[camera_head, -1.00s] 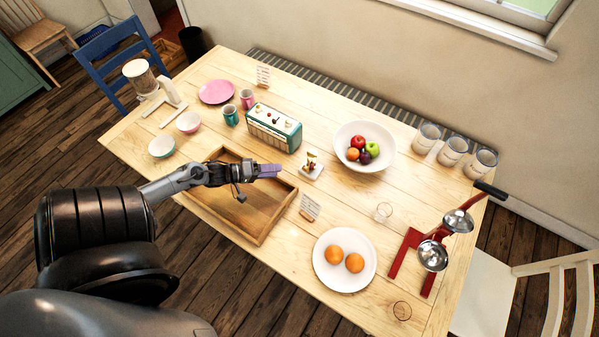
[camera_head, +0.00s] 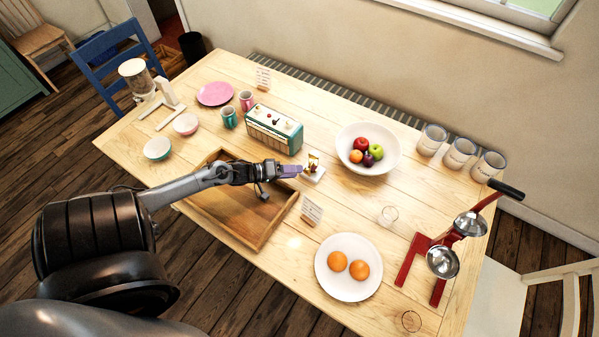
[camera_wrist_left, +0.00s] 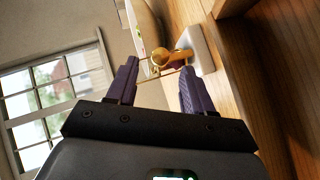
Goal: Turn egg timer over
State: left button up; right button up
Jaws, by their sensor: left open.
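The egg timer (camera_head: 313,166) stands upright on its small white base near the middle of the table, right of the radio. My left gripper (camera_head: 293,171) is just left of it, with its purple fingers pointing at it. In the left wrist view the egg timer (camera_wrist_left: 172,60) shows ahead between the open fingertips of the gripper (camera_wrist_left: 158,75), its white base toward the right. I cannot tell whether the fingers touch it. My right gripper is not in view.
The wooden tray (camera_head: 262,238) lies under my left arm. The teal radio (camera_head: 274,130) stands behind the gripper, and a fruit bowl (camera_head: 392,163) is to the right. A small card stand (camera_head: 311,211) and a plate with two oranges (camera_head: 349,292) are in front.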

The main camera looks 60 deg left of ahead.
aim_at(311, 165)
pick_arm(q)
jog(key=shift+x, duration=1.45)
jog(key=shift+c, duration=0.4)
